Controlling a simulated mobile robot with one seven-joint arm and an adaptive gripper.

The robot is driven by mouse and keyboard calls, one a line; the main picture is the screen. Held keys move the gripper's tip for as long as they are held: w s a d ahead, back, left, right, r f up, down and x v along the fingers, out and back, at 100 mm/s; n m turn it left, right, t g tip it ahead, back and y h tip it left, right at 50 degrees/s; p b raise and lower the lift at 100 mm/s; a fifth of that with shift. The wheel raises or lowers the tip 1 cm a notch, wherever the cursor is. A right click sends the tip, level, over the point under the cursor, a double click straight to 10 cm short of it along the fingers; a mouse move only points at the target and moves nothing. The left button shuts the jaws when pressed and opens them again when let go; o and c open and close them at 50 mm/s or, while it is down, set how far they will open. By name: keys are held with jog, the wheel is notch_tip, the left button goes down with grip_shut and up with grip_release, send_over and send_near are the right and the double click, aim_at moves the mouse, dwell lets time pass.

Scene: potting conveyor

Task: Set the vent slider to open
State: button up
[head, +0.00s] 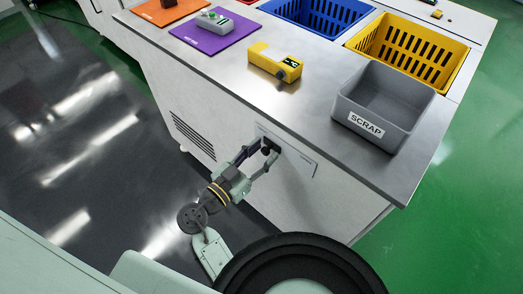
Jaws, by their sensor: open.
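The vent slider is a pale plate (299,164) on the front face of the bench, with a dark knob (276,149) near its left part. My gripper (263,154) reaches toward the plate from the lower left. Its two fingers are spread, with their tips close to the knob. Whether a finger touches the knob is not clear. The fingers hide part of the plate and the slot, so the slider's exact setting cannot be read.
A louvred grille (192,135) is on the bench front to the left. On the metal bench top (240,85) are a yellow device (273,64), a grey SCRAP bin (358,108), a purple mat (187,38), and blue (348,32) and yellow (433,33) baskets. Open floor lies left.

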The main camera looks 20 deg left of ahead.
grip_shut()
dwell(0.6)
dwell(0.3)
